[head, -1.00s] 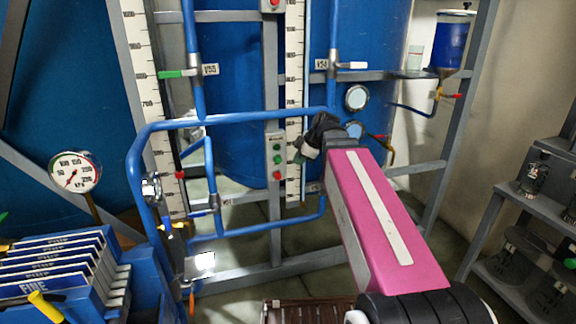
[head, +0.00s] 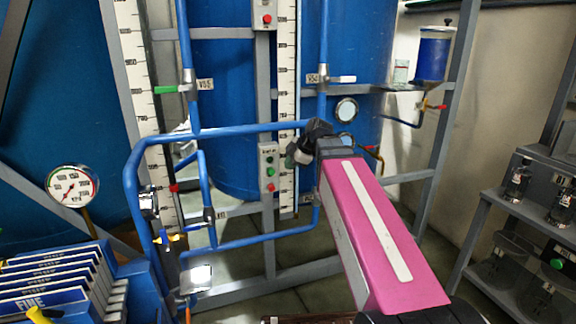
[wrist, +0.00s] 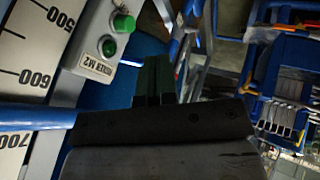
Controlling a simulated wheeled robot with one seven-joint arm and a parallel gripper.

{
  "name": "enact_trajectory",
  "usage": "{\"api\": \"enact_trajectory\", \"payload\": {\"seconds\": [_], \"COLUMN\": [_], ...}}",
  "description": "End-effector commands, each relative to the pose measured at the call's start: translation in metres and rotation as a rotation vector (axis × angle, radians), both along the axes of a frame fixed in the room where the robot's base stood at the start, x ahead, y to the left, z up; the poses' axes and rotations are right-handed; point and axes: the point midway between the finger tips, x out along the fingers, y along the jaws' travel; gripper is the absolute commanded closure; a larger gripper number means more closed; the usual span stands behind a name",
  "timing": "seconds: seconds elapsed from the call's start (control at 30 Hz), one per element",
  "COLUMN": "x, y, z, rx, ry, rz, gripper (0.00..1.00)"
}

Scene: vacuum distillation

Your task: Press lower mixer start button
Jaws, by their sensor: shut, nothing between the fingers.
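The lower mixer panel is a narrow grey box (head: 268,190) on the middle post in the head view, with green round parts above a red button (head: 270,187). In the wrist view the panel (wrist: 80,62) carries a label reading MIXER M2 (wrist: 97,73), a raised green button (wrist: 124,22) and a smaller green lamp (wrist: 108,46). My gripper (head: 295,155) is just right of the panel in the head view. In the wrist view my gripper (wrist: 153,62) is shut and empty, its fingertips right of and below the green parts with a visible gap. The red button is outside the wrist view.
Blue pipes (head: 225,130) cross in front of the frame near my gripper. A measuring scale (head: 288,60) stands beside the panel. An upper panel with a red button (head: 266,18) is higher on the same post. A blue file rack (head: 125,268) stands at lower left; shelves (head: 520,215) at right.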

Motion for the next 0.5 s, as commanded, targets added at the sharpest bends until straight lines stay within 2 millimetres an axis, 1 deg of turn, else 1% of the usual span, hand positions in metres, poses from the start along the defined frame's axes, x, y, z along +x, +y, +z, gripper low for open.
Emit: {"api": "enact_trajectory", "payload": {"seconds": [0.03, 0.5], "x": [0.003, 0.029], "y": [0.004, 0.039], "z": [-0.007, -0.065], "rx": [0.0, 0.0], "ry": [0.003, 0.003], "rz": [0.0, 0.0], "gripper": [1.0, 1.0]}}
